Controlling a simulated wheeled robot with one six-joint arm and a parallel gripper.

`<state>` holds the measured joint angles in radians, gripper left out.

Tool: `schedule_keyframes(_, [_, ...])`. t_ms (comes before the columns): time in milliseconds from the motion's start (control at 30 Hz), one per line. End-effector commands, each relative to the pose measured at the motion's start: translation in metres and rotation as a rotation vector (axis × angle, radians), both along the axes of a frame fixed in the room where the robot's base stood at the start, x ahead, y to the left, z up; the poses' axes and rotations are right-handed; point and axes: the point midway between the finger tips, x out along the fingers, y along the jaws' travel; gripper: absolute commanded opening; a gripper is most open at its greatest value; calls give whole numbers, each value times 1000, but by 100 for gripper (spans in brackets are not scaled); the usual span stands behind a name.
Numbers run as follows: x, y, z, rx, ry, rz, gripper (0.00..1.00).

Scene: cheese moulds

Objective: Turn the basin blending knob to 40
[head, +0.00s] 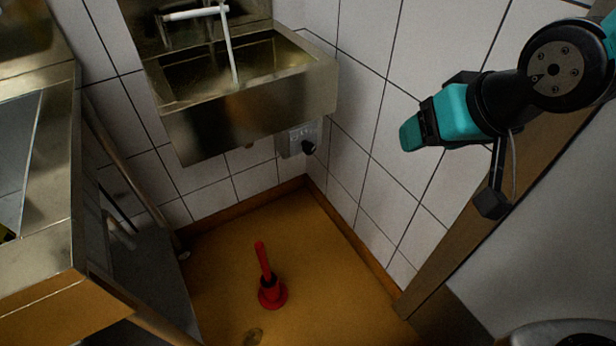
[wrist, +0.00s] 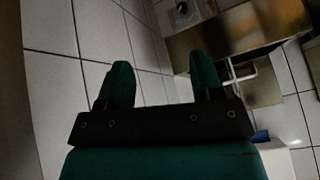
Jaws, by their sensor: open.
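A metal basin (head: 250,98) hangs on the tiled wall, and it also shows in the wrist view (wrist: 255,30). Below its right end is a small grey wall box (head: 294,139) with a black round part (head: 308,147), which may be the blending knob. No scale marks or setting can be read. In the wrist view the box (wrist: 186,14) is at the top edge. My gripper (head: 408,135) is right of the basin, in front of the right wall and apart from the box. In the wrist view its fingers (wrist: 162,78) are spread with nothing between them.
A white tap pipe (head: 228,45) stands over the basin. A red plunger (head: 269,288) stands on the open brown floor (head: 220,270). A metal counter (head: 40,240) is at left. A wooden post (head: 465,225) rises at right beside my arm.

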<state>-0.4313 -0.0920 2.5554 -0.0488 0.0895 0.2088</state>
Motion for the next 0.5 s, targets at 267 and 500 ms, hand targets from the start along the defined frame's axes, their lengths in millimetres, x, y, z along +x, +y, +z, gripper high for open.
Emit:
schedule_keyframes(267, [66, 4, -138, -1, -370, -113, 60])
schedule_keyframes(500, [96, 30, -212, 35, -718, -38, 60])
